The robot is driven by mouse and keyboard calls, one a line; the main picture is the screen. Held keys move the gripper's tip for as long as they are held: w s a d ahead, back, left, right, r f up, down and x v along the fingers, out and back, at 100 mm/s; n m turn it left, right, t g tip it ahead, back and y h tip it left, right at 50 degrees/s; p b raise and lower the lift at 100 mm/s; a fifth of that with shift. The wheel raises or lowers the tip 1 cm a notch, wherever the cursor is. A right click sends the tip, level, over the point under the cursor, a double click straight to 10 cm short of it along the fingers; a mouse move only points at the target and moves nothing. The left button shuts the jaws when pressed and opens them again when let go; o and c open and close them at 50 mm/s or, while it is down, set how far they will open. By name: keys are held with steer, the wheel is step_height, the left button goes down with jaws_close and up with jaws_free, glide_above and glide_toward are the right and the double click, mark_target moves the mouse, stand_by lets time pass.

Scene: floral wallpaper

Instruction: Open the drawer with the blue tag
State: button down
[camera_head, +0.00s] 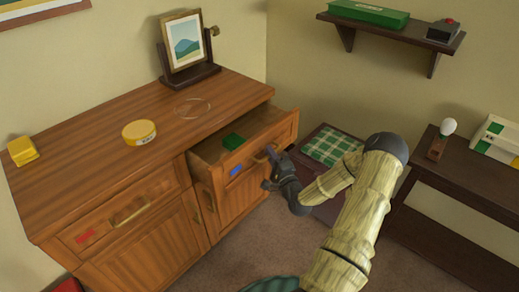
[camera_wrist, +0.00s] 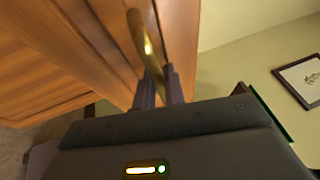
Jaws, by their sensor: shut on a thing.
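The drawer with the blue tag (camera_head: 236,170) is the right-hand drawer of the wooden cabinet (camera_head: 95,150). It stands partly pulled out, and a green block (camera_head: 233,141) shows inside it near the front. My gripper (camera_head: 272,160) is at the front of this drawer, at its handle. In the wrist view my gripper's fingers (camera_wrist: 160,88) are closed around the brass handle (camera_wrist: 143,40). The fingers hide part of the handle. The left drawer with a red tag (camera_head: 85,237) is shut.
A yellow tin (camera_head: 139,131), a yellow block (camera_head: 22,151) and a framed picture (camera_head: 185,48) stand on the cabinet top. A low dark stand with a green checked cloth (camera_head: 331,146) is right of the open drawer. A dark side table (camera_head: 440,190) is further right.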

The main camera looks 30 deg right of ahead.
steer(key=s+d, duration=0.2)
steer(key=s, duration=0.4)
steer(key=s+d+p, duration=0.1)
steer(key=s+d, duration=0.1)
steer(key=s, duration=0.5)
steer(key=shift+d, duration=0.3)
steer(key=shift+w+f, duration=0.1)
steer(key=c, duration=1.5)
jaws_free()
steer(key=s+f, duration=0.1)
steer(key=s, duration=0.4)
steer(key=s+f, duration=0.1)
steer(key=s, duration=0.5)
steer(key=s+f+p, duration=0.1)
steer(key=s, duration=0.5)
steer(key=shift+a, duration=0.4)
steer(key=shift+s, duration=0.15)
